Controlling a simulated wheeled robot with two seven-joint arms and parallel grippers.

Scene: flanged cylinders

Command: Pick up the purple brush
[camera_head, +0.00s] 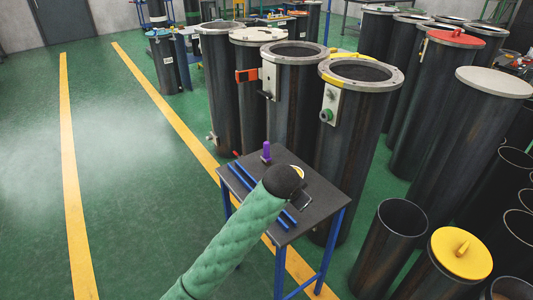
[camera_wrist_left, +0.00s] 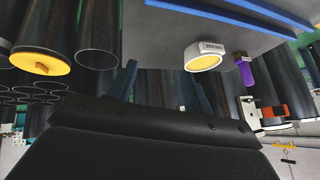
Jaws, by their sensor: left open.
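The purple brush (camera_head: 266,152) stands upright near the far edge of the small dark table (camera_head: 318,192). In the left wrist view the brush (camera_wrist_left: 246,72) is at the right, by the table edge, with a dark, brownish part above the purple. My left gripper (camera_wrist_left: 162,76) has its two fingers spread, with nothing held between them. It is apart from the brush. In the head view my green-sleeved left arm and its black wrist hide most of the gripper and part of the table. My right gripper does not show.
A white and yellow round item (camera_wrist_left: 205,56) sits on the table, between my gripper and the brush in the wrist view. Blue bars (camera_head: 245,180) lie along the table's left side. Tall flanged cylinders (camera_head: 292,95) stand close behind. Green floor (camera_head: 110,180) is clear at left.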

